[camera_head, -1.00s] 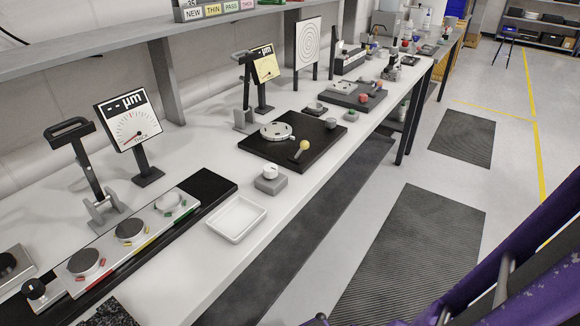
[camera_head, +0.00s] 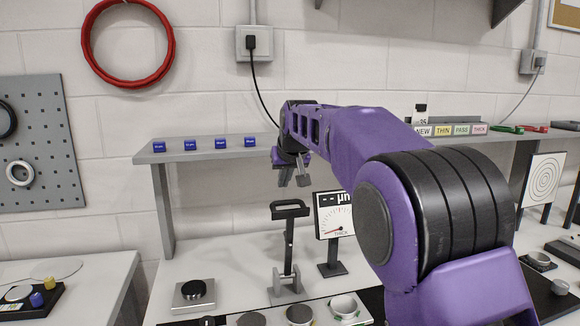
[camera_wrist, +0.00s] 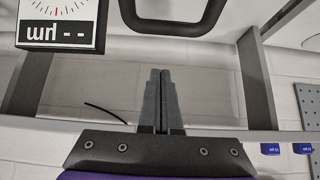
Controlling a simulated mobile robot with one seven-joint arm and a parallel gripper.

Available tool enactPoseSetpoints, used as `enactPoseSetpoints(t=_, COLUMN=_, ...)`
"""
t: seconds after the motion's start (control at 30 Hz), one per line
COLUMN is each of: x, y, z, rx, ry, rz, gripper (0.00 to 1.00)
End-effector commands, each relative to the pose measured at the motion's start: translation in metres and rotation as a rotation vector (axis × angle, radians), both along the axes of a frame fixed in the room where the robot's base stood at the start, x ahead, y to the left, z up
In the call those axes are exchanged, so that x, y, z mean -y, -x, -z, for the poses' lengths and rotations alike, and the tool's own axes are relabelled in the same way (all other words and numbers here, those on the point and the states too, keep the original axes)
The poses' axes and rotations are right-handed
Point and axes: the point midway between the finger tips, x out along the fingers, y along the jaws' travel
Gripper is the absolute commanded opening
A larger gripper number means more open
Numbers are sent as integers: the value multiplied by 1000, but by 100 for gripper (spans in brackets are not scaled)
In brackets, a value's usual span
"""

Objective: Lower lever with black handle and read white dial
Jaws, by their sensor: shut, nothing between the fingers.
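The lever (camera_head: 289,250) stands upright on a grey bracket on the bench, its black loop handle (camera_head: 290,203) at the top. The handle (camera_wrist: 178,26) also shows at the top of the wrist view. The white dial (camera_head: 332,226) stands just right of the lever. My gripper (camera_head: 292,182) is shut and empty, above the handle in the head view. Its fingertips (camera_wrist: 161,72) stay apart from the handle.
A shelf (camera_head: 215,151) with several blue blocks runs behind my gripper. A row of round metal pieces (camera_head: 299,314) lies in front of the lever. A black knob on a plate (camera_head: 194,292) sits to the left, with bare bench around it.

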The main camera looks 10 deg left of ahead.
Motion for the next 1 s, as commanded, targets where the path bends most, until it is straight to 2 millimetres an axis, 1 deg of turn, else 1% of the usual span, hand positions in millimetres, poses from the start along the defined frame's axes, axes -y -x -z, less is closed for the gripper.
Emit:
enactPoseSetpoints(t=0.03, x=2, y=6, z=5, rx=-2, ry=2, rz=-1, gripper=0)
enactPoseSetpoints(t=0.2, x=10, y=22, z=12, rx=-3, ry=2, rz=1, gripper=0)
enactPoseSetpoints(t=0.4, x=15, y=33, z=16, rx=-3, ry=2, rz=-1, gripper=0)
enactPoseSetpoints(t=0.57, x=16, y=35, z=16, rx=-3, ry=3, rz=0, gripper=0)
enactPoseSetpoints(t=1.0, x=16, y=33, z=17, rx=5, ry=-1, rz=0, gripper=0)
